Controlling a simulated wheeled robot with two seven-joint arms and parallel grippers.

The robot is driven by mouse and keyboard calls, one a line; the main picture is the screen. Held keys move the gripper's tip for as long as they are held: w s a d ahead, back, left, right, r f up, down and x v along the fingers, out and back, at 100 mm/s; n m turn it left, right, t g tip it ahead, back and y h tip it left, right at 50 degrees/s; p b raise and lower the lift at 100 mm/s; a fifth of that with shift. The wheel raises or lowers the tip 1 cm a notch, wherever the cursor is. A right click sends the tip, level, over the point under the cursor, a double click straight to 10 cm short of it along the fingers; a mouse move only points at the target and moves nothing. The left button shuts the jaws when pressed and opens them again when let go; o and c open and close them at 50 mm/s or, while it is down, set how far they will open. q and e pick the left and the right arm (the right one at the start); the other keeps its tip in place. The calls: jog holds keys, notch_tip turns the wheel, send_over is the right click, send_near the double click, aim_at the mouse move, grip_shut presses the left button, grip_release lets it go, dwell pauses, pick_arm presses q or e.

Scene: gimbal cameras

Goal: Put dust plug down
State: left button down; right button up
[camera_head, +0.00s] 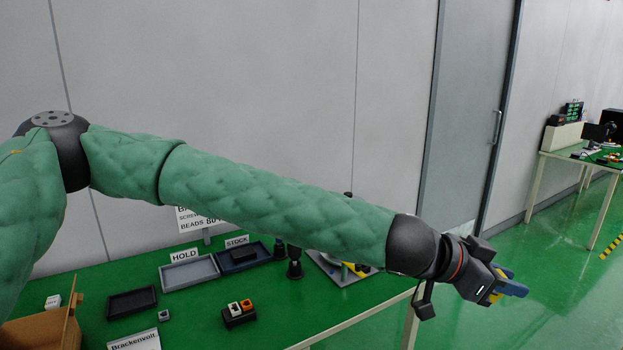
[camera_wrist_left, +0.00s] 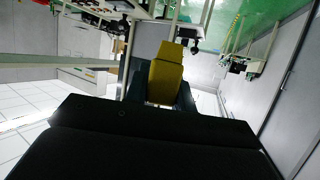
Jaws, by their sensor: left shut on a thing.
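My left gripper (camera_head: 508,287) is at the right end of my outstretched left arm, past the right end of the green table and high over the green floor. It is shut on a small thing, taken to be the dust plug. Blue and yellow parts show at its tip, too small to tell plug from fingers. In the left wrist view a yellow block-like piece (camera_wrist_left: 166,76) stands out from the dark gripper body; the plug's outline is not clear there. My right gripper is not in view.
The green table (camera_head: 185,318) bears a grey HOLD tray (camera_head: 190,283), a STOCK tray (camera_head: 262,247), an empty dark tray (camera_head: 132,313), a black holder (camera_head: 239,319) with white and orange pieces, and a cardboard box (camera_head: 35,333). My arm hides part of it. Another table (camera_head: 568,159) stands far right.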

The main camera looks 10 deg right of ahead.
pick_arm(q)
jog(key=w+a+r+n+t+y, duration=0.1)
jog(key=w+a+n+t+y, duration=0.1)
jog(key=w+a+n+t, duration=0.9)
jog(key=w+a+f+n+t+y, duration=0.25)
jog(key=w+a+f, duration=0.25)
jog(key=w+a, duration=0.3)
jog(key=w+a+f+n+t+y, duration=0.1)
jog(key=w+a+f+y, duration=0.2)
jog(key=w+a+f, duration=0.5)
jog(key=s+a+f+n+y, duration=0.1)
jog(key=s+a+f+y, duration=0.1)
jog(key=a+f, duration=0.5)
jog(key=s+a+f+n+t+y, duration=0.1)
jog(key=s+a+f, duration=0.3)
jog(key=a+f, duration=0.4)
jog(key=s+a+f+n+y, duration=0.3)
jog(key=a+f, duration=0.4)
jog(key=a, duration=1.1)
jog(key=shift+f, duration=0.4)
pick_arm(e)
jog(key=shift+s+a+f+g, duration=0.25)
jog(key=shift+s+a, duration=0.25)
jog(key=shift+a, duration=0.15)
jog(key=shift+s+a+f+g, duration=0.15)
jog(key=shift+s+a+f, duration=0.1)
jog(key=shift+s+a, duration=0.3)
